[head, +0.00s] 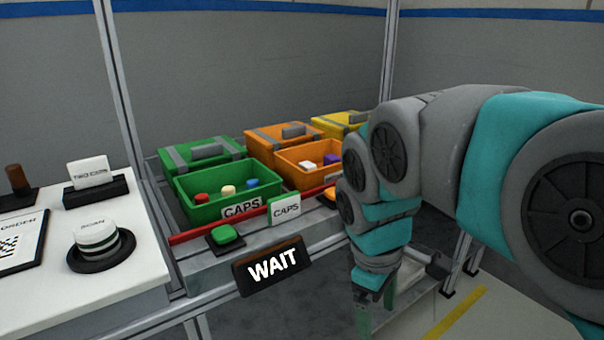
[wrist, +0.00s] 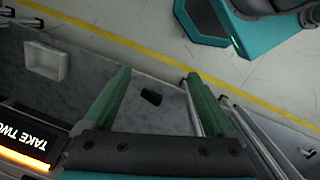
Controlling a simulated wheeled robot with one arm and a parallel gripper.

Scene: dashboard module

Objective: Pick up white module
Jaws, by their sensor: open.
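A small white block (head: 306,165) lies in the open orange bin (head: 300,178) beside a purple block (head: 331,160). It is the white piece that could be the white module, but I cannot tell for sure. My gripper (head: 376,318) points down at the lower right of the bench, in front of and below the orange bin, apart from the white block. In the wrist view my gripper (wrist: 157,76) has its two green fingers spread with nothing between them. The white block cannot be made out in the wrist view.
A green bin (head: 220,203) holds caps, and a red bar (head: 220,223) runs along the bins' front. A WAIT sign (head: 272,266) hangs at the bench edge. The wrist view shows a pale tray (wrist: 47,60) and a small dark object (wrist: 151,96) below.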

